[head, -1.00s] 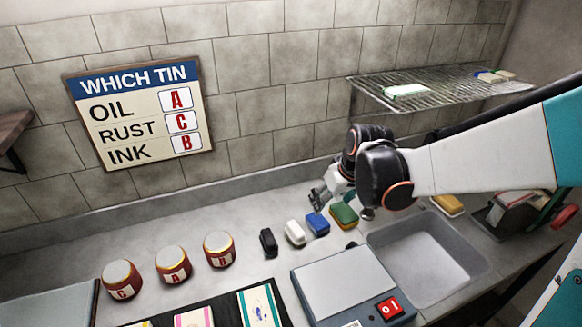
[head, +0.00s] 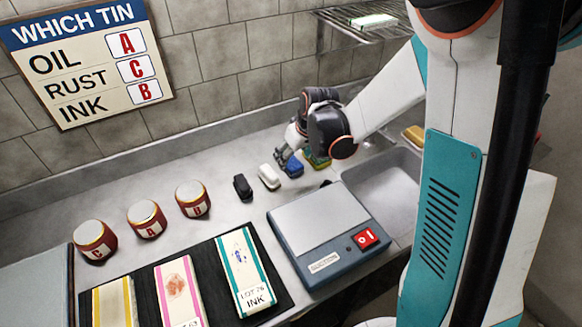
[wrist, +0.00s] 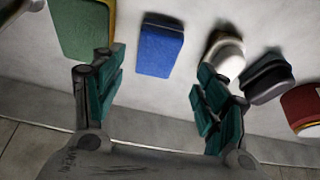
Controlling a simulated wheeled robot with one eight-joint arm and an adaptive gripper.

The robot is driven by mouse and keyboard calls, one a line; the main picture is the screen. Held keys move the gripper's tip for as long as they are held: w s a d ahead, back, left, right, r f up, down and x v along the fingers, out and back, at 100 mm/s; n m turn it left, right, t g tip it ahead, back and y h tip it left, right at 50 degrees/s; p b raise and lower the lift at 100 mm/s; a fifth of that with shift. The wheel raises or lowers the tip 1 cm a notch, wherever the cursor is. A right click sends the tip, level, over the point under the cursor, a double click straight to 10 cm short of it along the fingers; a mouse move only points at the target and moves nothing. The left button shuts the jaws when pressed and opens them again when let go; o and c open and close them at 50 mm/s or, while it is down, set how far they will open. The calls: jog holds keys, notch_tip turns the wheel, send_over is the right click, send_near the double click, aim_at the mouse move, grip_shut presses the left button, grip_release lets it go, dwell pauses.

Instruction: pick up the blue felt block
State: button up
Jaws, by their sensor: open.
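The blue felt block (head: 292,168) stands on the grey counter in a row, between a white block (head: 269,177) and a green-and-yellow block (head: 316,160). My gripper (head: 287,153) is beside and above it in the head view and partly covers it. In the wrist view, the blue block (wrist: 160,48) shows in the gap between the two spread teal fingers, slightly beyond the fingertips (wrist: 160,62). The fingers do not hold it. The green block (wrist: 85,28) lies close to the left finger and the white block (wrist: 225,52) close to the right finger.
A black block (head: 242,187) stands left of the white one. Several red tins (head: 146,219) are farther left. A grey device with a red switch (head: 320,222) is in front, and a sink (head: 388,187) is to the right. A wire shelf (head: 352,28) hangs above.

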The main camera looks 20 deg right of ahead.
aim_at(292, 163)
jog(key=x, duration=0.1)
jog(key=b+x, duration=0.1)
jog(key=x, duration=0.1)
jog(key=b+x, duration=0.1)
jog(key=x, duration=0.1)
jog(key=shift+s+d+f, duration=0.1)
jog(key=shift+s+d, duration=0.05)
jog(key=shift+d, duration=0.15)
jog(key=c, duration=1.1)
